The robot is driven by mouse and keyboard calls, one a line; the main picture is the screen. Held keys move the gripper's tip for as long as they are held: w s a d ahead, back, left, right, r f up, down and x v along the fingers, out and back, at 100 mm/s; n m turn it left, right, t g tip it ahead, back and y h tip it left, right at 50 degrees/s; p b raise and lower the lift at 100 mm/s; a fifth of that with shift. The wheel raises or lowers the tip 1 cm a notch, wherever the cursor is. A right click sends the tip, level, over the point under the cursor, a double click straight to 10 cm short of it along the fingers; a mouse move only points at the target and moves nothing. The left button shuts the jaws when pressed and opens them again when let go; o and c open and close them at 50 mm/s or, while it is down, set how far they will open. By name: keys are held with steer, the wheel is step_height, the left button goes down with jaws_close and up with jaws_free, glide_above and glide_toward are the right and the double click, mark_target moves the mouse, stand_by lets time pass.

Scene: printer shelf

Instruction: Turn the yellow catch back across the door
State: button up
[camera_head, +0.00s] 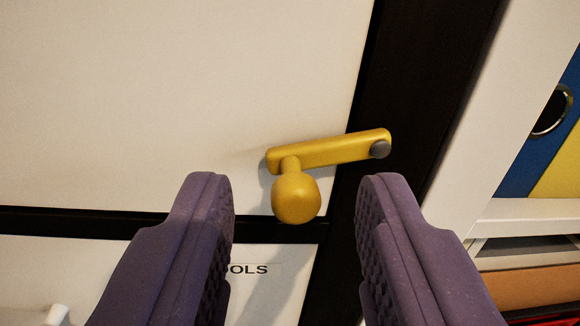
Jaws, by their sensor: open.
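The yellow catch (335,151) is a bar with a dark grey pivot (380,149) at its right end, on the dark frame. The bar lies nearly level, tilted slightly up to the right, and its left end reaches over the edge of the white door (190,90). A round yellow knob (296,198) stands out from the bar's left end towards me. My gripper (297,195) has two purple padded fingers and is open. The knob appears between the fingertips, with a gap on each side. I cannot tell how deep the knob lies between them.
Dark frame strips (418,100) border the door on the right and below. A lower white panel (60,265) carries partly hidden lettering ending "OLS" and a white handle (55,315). At right, beyond a pale upright, a shelf holds blue and yellow binders (535,135).

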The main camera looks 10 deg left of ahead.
steer(key=shift+w, duration=0.2)
jaws_close()
steer(key=shift+r+m, duration=0.3)
steer(key=shift+m, duration=0.5)
steer(key=shift+r+m, duration=0.25)
steer(key=shift+m, duration=0.55)
jaws_free()
steer(key=p+v, duration=0.1)
steer(key=v, duration=0.6)
steer(key=shift+s, duration=0.4)
